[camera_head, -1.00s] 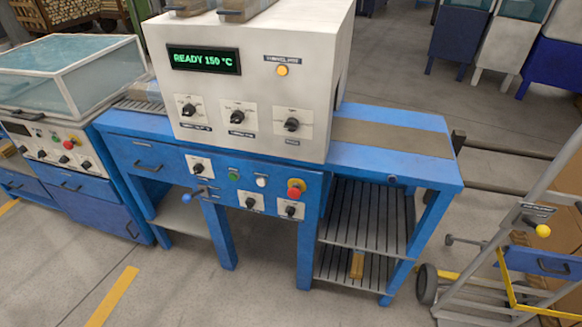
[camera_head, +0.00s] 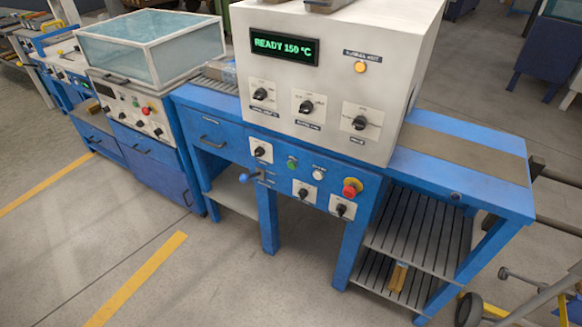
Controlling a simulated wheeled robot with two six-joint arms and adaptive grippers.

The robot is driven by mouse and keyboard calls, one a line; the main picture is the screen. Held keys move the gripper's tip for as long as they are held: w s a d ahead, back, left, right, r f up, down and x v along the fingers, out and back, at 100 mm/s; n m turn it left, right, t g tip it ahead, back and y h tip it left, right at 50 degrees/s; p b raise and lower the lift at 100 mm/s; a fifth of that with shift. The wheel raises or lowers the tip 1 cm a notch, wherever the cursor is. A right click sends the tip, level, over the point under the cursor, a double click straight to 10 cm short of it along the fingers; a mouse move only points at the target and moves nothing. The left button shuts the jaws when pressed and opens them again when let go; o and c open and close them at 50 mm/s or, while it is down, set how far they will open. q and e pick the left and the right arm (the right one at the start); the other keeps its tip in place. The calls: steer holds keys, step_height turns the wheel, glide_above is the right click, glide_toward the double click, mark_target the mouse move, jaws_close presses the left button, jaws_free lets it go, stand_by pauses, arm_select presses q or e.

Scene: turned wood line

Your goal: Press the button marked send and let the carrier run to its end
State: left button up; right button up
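A blue machine bench (camera_head: 330,232) with a white control housing (camera_head: 330,75) stands at centre right. Its display (camera_head: 284,46) reads "READY 150 °C" in green. On the blue front panel are a green button (camera_head: 292,163), a white button (camera_head: 318,174) and a red mushroom knob on yellow (camera_head: 351,188). Their labels are too small to read, so I cannot tell which control is marked send. I cannot make out a carrier for certain. Neither of my grippers shows in the head view.
A machine with a glass-like cover (camera_head: 150,48) stands left of the bench. Wooden pieces (camera_head: 398,277) lie on the lower slatted shelf. A wheeled cart (camera_head: 530,310) is at the lower right. Yellow lines mark the open grey floor (camera_head: 90,240) in front.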

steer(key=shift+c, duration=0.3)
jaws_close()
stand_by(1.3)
